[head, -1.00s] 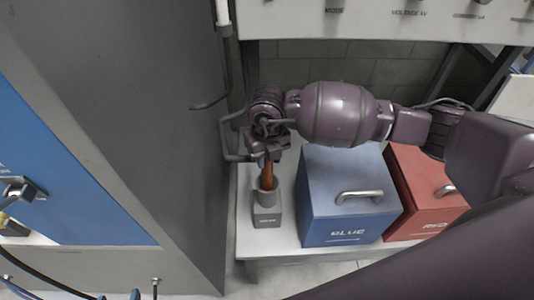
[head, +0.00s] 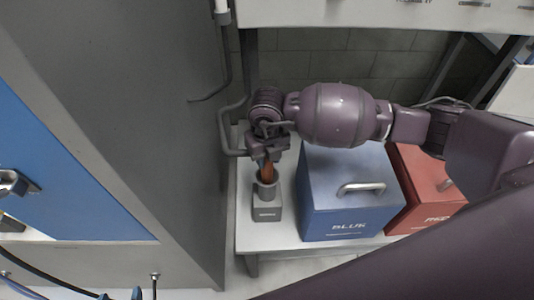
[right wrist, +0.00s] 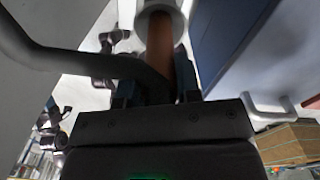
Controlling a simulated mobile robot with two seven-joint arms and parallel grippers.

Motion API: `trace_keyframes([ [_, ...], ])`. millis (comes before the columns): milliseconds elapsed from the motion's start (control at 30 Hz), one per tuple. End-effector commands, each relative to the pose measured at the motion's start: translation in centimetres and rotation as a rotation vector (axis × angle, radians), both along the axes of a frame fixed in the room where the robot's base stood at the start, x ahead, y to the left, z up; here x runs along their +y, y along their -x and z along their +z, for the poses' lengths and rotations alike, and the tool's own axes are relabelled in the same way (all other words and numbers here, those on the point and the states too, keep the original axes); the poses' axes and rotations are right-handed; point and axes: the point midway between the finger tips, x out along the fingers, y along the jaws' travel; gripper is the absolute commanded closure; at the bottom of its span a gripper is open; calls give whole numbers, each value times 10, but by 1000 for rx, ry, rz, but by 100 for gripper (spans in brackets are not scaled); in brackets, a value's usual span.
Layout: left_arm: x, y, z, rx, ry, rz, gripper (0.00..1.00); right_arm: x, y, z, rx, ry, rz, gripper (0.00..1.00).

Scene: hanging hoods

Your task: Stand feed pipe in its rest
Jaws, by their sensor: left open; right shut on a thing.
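The feed pipe (head: 267,171) is a copper-brown rod, upright or nearly so, with its lower end inside the collar of a grey rest (head: 266,212). My right gripper (head: 264,152) is shut on its upper part, just above the collar. In the right wrist view the brown pipe (right wrist: 160,45) runs from between the fingers into the round grey collar (right wrist: 163,8). How deep the pipe sits is hidden by the collar. I cannot make out my left gripper in these views.
A blue box (head: 350,205) stands right of the rest, with a red box (head: 420,185) beyond it. A grey cabinet wall (head: 150,120) and bent grey piping (head: 228,130) are close on the left. The white shelf (head: 285,250) has little bare room in front.

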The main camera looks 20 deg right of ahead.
Motion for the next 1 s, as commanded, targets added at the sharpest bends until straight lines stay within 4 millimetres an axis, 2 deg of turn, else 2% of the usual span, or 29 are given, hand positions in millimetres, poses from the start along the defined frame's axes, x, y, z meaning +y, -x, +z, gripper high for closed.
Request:
trace_keyframes([
  [533, 0, 6, -12, 18, 0, 2, 30, 0, 0, -18, 0, 1, 0, 100],
  [833, 1, 9, -13, 23, 0, 4, 30, 0, 0, -19, -1, 0, 0, 100],
  [867, 1, 9, -13, 23, -1, 3, 30, 0, 0, -19, -1, 0, 0, 67],
  [1000, 1, 8, -13, 22, 0, 2, 30, 0, 0, -19, -1, 0, 0, 45],
])
